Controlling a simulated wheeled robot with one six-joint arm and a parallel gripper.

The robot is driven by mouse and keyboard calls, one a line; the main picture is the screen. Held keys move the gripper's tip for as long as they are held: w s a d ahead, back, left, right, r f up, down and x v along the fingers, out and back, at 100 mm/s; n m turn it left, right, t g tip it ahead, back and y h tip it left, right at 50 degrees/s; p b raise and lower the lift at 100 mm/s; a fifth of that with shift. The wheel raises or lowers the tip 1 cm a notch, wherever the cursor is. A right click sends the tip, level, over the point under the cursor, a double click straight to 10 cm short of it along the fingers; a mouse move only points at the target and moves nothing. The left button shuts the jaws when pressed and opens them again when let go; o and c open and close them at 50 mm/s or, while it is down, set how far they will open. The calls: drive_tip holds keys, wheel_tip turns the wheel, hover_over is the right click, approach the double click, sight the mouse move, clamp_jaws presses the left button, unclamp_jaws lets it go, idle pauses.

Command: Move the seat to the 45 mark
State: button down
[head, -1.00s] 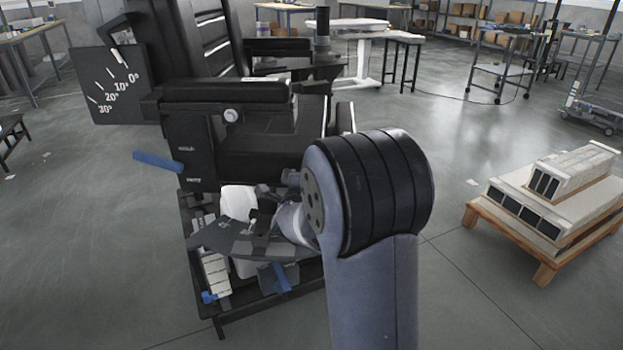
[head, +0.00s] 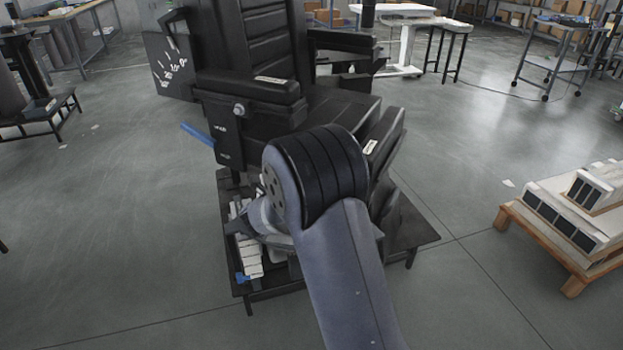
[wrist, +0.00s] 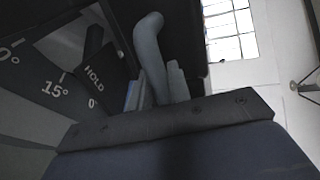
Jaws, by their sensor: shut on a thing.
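The black chair's seat (head: 335,112) stands ahead in the head view, partly behind my arm. A dark scale plate with 0° and 15° marks (wrist: 55,88) is at the left of the wrist view. The 45 mark is not visible there. A dark plate reading HOLD (wrist: 94,78) is beside it. My arm hides the gripper in the head view.
A second dial (head: 170,65) is beside the backrest. Another blue lever (head: 198,134) sticks out from the chair's left side. A wooden pallet with long blocks (head: 560,235) stands at the right. A dark bench (head: 50,120) is at the left. Open floor lies between.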

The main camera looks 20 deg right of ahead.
drive_tip(key=shift+w+a, duration=0.1)
drive_tip(key=shift+a, duration=0.15)
drive_tip(key=c, duration=1.6)
unclamp_jaws()
drive_tip(key=shift+a, duration=0.15)
drive_tip(key=shift+o, duration=1.2)
drive_tip(key=v, duration=1)
drive_tip(key=shift+s+a+p, duration=0.15)
drive_tip(key=shift+s+p, duration=0.15)
drive_tip(key=shift+p, duration=0.15)
